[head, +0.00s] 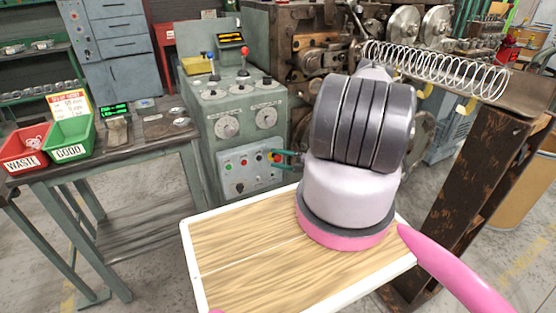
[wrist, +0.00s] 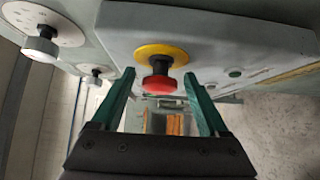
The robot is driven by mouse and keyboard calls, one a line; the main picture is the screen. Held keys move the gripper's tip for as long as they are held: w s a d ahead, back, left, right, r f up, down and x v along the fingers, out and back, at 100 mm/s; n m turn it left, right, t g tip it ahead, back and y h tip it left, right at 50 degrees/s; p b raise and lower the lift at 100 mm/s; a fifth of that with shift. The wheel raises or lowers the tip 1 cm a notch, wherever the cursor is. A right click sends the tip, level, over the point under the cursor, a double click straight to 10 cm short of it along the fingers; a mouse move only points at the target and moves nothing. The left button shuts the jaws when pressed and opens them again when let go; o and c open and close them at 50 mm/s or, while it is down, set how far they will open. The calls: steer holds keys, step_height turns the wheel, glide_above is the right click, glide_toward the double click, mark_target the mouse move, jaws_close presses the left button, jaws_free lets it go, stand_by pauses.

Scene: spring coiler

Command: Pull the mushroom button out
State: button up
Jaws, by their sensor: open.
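The mushroom button (wrist: 159,84) is red, on a dark stem with a yellow surround (wrist: 160,52), mounted on a light grey panel in the wrist view. My gripper (wrist: 160,77) is open, with one green finger to the left of the button and one to the right. Both fingertips seem apart from the red head; I cannot tell the exact depth. In the head view the gripper (head: 275,158) reaches the right edge of the control box (head: 245,167) from the right.
Small buttons sit on the control box left of my gripper. Two dials (head: 227,126) are above it, with levers (head: 243,62) on top. A bench with a red WASTE bin (head: 25,150) and a green GOOD bin (head: 70,140) stands left. A large coiled spring (head: 435,68) is at the upper right.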

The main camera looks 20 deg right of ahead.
jaws_close()
stand_by(1.4)
